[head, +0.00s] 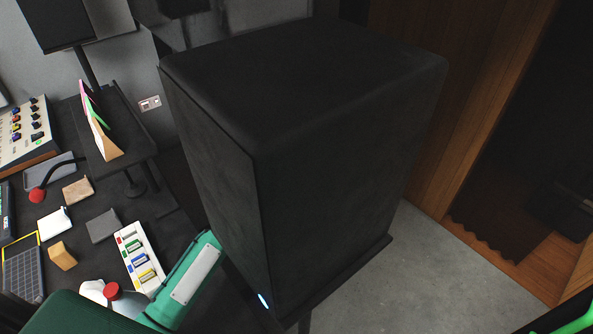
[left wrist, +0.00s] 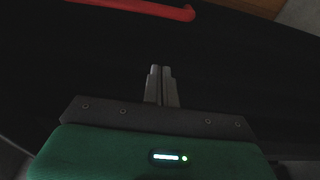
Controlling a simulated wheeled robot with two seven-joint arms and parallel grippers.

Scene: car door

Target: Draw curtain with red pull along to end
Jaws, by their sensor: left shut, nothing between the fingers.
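A dark curtain-like panel (head: 500,225) with a wavy lower edge hangs in the wood-framed opening at the right of the head view. In the left wrist view, a long red bar (left wrist: 140,8), possibly the red pull, crosses the top edge against a very dark background. My left gripper (left wrist: 160,72) is shut and empty, apart from the red bar in the picture. Its fingers point toward the dark area; how near that surface is, I cannot tell. My left gripper's fingers do not show in the head view. My right gripper is not in view.
A large black speaker cabinet (head: 330,160) fills the middle of the head view and blocks much of the room. A cluttered desk with a mixer (head: 25,130) and red-tipped microphone (head: 38,195) stands at left. Bare grey floor (head: 430,275) lies right of the speaker.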

